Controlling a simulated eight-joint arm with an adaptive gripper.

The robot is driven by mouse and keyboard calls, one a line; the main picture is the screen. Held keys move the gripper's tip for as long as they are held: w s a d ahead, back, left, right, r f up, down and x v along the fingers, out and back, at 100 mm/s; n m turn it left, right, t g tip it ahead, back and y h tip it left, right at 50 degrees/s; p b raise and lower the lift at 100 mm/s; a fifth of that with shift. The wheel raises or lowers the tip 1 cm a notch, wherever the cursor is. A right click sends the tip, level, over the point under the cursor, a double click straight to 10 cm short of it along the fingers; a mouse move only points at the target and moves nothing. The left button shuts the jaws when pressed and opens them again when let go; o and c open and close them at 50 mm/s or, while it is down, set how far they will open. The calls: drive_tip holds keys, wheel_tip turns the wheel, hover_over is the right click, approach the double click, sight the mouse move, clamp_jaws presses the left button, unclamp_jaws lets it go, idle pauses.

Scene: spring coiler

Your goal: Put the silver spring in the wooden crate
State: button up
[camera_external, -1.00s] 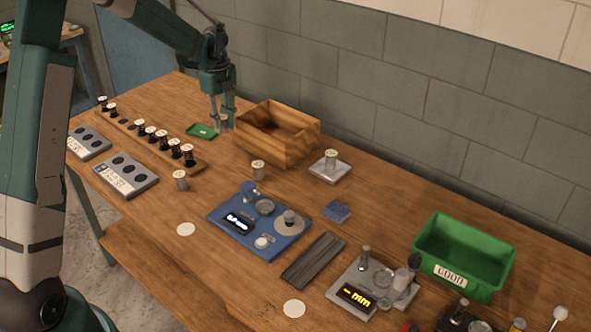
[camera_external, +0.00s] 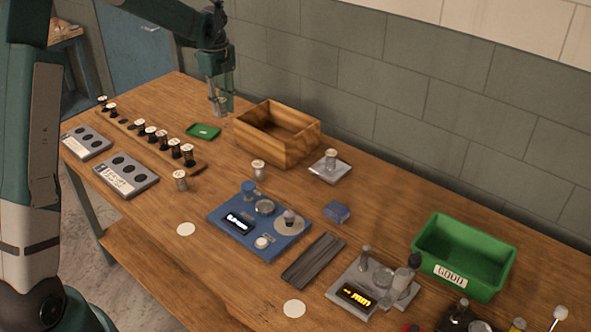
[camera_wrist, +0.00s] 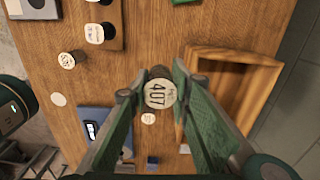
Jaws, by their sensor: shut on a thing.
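My gripper (camera_external: 221,106) is shut on a small cylinder, the silver spring (camera_wrist: 160,92), whose white round top reads 407. Its body is mostly hidden below the top in the wrist view; in the external view it shows as a small grey piece between the fingertips. The spring is held above the table, just left of the wooden crate (camera_external: 293,154). The crate is open-topped, and its visible interior looks empty. In the wrist view the crate (camera_wrist: 268,62) lies to the right of the fingers, partly hidden by the right finger.
A green tray (camera_external: 203,131) lies left of the crate. A rack (camera_external: 127,128) of several spools stands further left. A silver-bodied spool (camera_external: 258,171) and a blue device (camera_external: 262,232) stand in front. A white plate (camera_external: 330,172) with a spool is right of the crate. A green bin (camera_external: 463,249) stands far right.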

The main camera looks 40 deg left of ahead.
drive_tip(key=p, duration=0.4)
hover_over(277, 135)
drive_tip(key=s+d, duration=0.4)
drive_tip(key=s, duration=0.1)
drive_tip(key=shift+m, duration=0.3)
drive_tip(key=shift+w+a+f, duration=0.1)
drive_tip(key=shift+w+f, duration=0.1)
drive_tip(key=shift+f, duration=1.1)
drive_tip(key=shift+w+f, duration=0.2)
drive_tip(key=shift+f, duration=1.1)
drive_tip(key=shift+f, duration=0.15)
drive_tip(key=shift+f, duration=3)
drive_tip(key=shift+f, duration=1.85)
drive_tip(key=shift+f, duration=0.2)
drive_tip(key=o, duration=0.9)
